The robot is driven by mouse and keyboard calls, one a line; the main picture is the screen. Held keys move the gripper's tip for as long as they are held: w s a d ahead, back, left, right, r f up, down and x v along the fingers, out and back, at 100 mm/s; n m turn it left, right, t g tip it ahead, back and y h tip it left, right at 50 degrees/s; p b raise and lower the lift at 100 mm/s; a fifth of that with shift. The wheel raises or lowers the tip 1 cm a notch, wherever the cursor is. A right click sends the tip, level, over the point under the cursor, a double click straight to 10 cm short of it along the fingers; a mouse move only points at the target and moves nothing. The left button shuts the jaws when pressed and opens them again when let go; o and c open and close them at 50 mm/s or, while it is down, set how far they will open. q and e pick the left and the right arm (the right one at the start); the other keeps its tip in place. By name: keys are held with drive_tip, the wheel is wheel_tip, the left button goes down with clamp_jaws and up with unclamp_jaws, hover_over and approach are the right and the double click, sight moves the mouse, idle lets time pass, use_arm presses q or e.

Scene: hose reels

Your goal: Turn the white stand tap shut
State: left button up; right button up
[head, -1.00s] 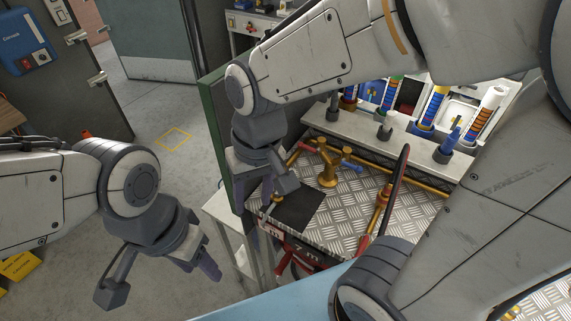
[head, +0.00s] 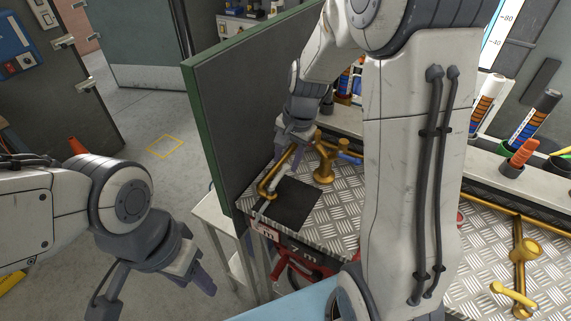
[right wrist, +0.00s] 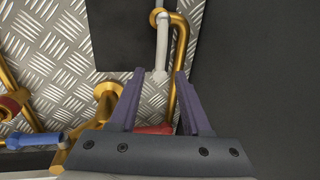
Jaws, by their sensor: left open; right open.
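The white stand tap's pale lever (right wrist: 161,45) shows in the right wrist view, on the end of a bent brass pipe (right wrist: 181,65). The lever points down the picture, its tip between the fingertips of my right gripper (right wrist: 160,76), which is open; I cannot tell whether they touch. In the head view my right gripper (head: 291,150) is low over the bench's back left corner, above the brass pipe (head: 269,184); the lever is hard to make out there. My left gripper (head: 194,272) is open and empty, away from the bench at lower left.
A brass fitting (head: 324,168) with a blue handle (head: 349,157) stands close right of my right gripper. A black mat (head: 290,205) lies on the tread-plate bench. A green-edged panel (head: 235,110) rises along the bench's left side. More brass valves (head: 523,250) are at right.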

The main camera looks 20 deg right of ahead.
drive_tip(key=shift+w+a+f, duration=0.15)
drive_tip(key=shift+f, duration=1.25)
clamp_jaws()
drive_tip(key=shift+w+r, duration=0.15)
drive_tip(key=shift+w, duration=0.05)
